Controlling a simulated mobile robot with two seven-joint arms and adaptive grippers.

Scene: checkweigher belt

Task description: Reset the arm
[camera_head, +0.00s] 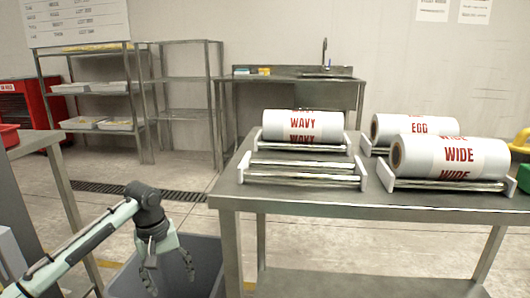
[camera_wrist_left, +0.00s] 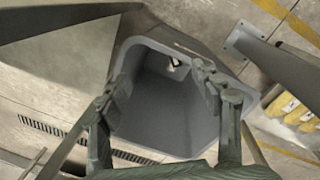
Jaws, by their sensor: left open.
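My left arm comes in from the lower left of the head view. Its left gripper (camera_head: 170,277) is open, pointing down over a grey bin (camera_head: 207,262) on the floor. In the left wrist view, the open fingers of the gripper (camera_wrist_left: 163,82) frame the bin (camera_wrist_left: 128,128), with nothing between them. A small white and dark item (camera_wrist_left: 174,65) shows at the bin's inner far end; I cannot tell what it is. My right gripper is not in view.
A steel table (camera_head: 300,197) right of the bin bears printed rolls reading WAVY (camera_head: 303,126), EGG (camera_head: 420,124) and WIDE (camera_head: 455,157) on roller stands, and one empty roller stand (camera_head: 303,172). Another metal table edge (camera_head: 30,143) is at left. Shelves (camera_head: 105,88) stand behind.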

